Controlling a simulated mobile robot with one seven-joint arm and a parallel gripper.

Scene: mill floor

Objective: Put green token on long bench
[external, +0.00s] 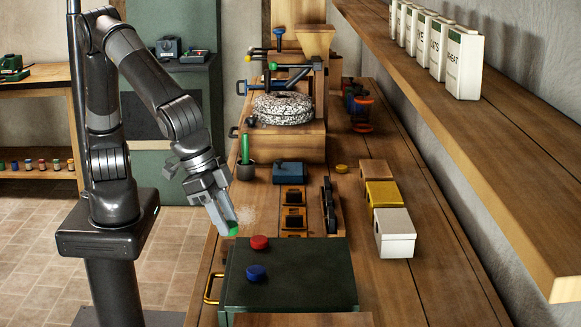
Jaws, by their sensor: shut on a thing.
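The green token (233,229) is between the fingertips of my gripper (227,223). My gripper is shut on it, pointing down, near the left edge of the long bench and the far left corner of a dark green box. The token's height above the surface is hard to tell. The long wooden bench (440,275) runs from the front to the back of the external view. A red token (259,242) and a blue token (256,273) lie on top of the green box.
The dark green box (310,275) has a brass handle. Brown, yellow and white boxes (395,235) stand to the right. A blue box (289,172), a green stick in a pot (246,160) and a millstone (282,108) stand behind. A shelf (480,120) overhangs at right. The bench's right front is clear.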

